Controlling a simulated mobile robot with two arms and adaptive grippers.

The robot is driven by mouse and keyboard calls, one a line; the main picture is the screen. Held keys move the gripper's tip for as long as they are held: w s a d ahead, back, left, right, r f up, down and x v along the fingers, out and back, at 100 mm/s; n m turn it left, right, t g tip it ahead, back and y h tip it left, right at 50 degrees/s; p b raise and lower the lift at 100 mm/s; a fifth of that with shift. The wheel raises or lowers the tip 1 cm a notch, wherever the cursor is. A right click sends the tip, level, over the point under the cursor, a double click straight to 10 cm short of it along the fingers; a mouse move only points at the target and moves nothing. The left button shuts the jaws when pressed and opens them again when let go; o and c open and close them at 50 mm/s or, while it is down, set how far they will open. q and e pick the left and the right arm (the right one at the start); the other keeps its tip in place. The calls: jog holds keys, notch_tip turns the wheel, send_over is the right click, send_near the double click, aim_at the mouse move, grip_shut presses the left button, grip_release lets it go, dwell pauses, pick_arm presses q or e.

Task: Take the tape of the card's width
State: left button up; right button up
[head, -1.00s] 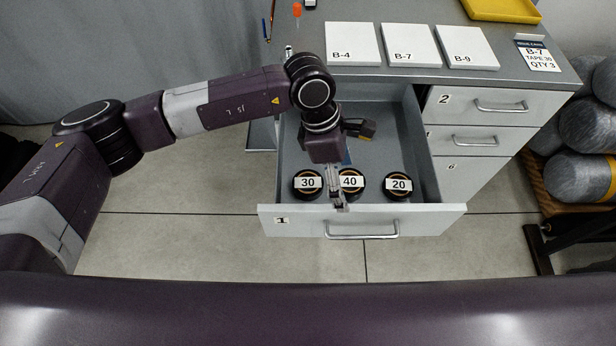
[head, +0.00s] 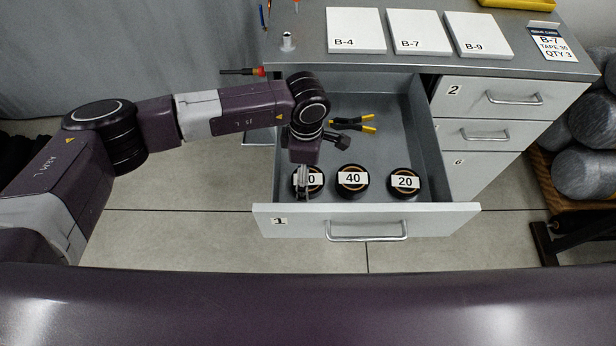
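The card (head: 551,41) on the bench top reads B-7, TAPE 30, QTY 3. Drawer 1 (head: 262,219) is pulled open. Three dark tape rolls with white number labels lie in a row near its front. The left roll (head: 318,181) is partly covered by my gripper, so only the 0 of its label shows. The 40 roll (head: 353,181) is in the middle and the 20 roll (head: 405,184) on the right. My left gripper (head: 303,192) points down at the left roll, over its left part. Its finger gap and any contact are unclear. My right gripper is out of view.
Pliers with yellow handles (head: 354,123) lie farther back in the drawer. White boxes B-4 (head: 355,30), B-7 (head: 418,32) and B-9 (head: 478,35) stand on the bench top. Closed drawers (head: 500,95) are at the right, near grey cylinders (head: 584,163).

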pick_arm(q)
jog(key=shift+f, duration=1.05)
jog(key=c, duration=1.2)
jog(key=shift+c, duration=0.5)
jog(key=shift+r, duration=0.15)
